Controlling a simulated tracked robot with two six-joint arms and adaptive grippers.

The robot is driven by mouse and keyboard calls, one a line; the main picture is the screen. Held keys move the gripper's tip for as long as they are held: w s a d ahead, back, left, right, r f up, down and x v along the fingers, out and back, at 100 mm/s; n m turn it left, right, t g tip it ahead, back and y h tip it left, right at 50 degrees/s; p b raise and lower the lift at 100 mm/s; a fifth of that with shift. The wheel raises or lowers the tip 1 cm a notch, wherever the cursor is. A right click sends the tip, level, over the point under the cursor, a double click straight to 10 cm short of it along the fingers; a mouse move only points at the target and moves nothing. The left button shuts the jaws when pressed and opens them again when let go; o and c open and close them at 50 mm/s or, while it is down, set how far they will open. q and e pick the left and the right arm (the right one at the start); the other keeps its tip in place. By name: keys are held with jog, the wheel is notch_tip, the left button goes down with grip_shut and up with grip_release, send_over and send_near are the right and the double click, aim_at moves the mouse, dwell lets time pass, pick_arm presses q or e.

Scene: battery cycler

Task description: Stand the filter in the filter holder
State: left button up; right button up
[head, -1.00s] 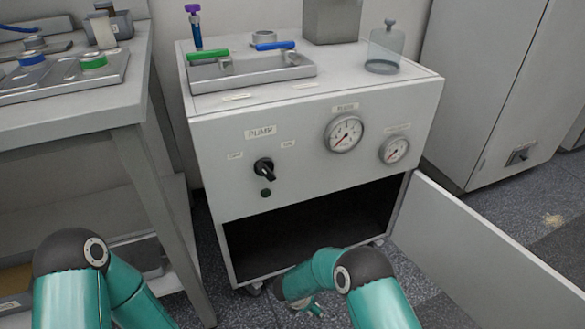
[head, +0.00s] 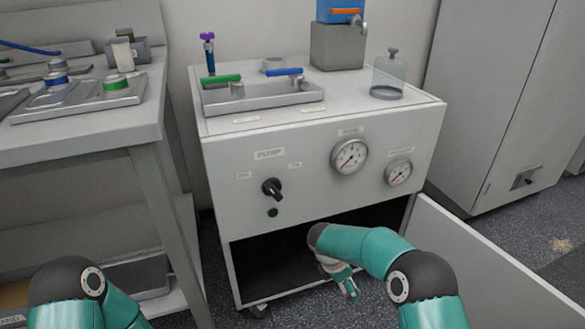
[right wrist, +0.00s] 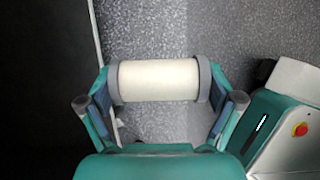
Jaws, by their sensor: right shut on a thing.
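The filter, a cream cylinder with grey end caps (right wrist: 158,81), lies crosswise in the right wrist view. My right gripper (right wrist: 160,92) is shut on it, one finger at each end cap. In the head view my right gripper (head: 343,283) is in front of the open lower bay of the pump cabinet (head: 300,160); the filter cannot be made out there. I cannot pick out the filter holder for certain; the bay (head: 280,268) is dark inside. Only my left arm shows at the lower left; its gripper is out of view.
The cabinet door (head: 490,262) stands open at the right. On the cabinet top are a metal tray (head: 265,100), a glass jar (head: 388,78) and a grey block (head: 337,46) with a blue item. A bench (head: 100,125) stands close at the left. Speckled floor lies in front.

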jog(key=s+d+r+m+g, duration=0.2)
jog(key=d+r+m, duration=0.3)
jog(key=r, duration=0.2)
jog(key=s+r+m+g+y, duration=0.25)
jog(key=s+r+m, duration=0.55)
jog(key=s+m, duration=0.4)
notch_tip(320, 180, up, 28)
jog(key=w+m+g+y+p, duration=0.1)
jog(key=m+p, duration=0.3)
jog(key=p, duration=3.3)
jog(key=shift+w+r+m+y+p, duration=0.15)
jog(key=shift+w+m+y+p, duration=0.2)
jog(key=shift+w, duration=0.35)
jog(key=shift+g, duration=0.25)
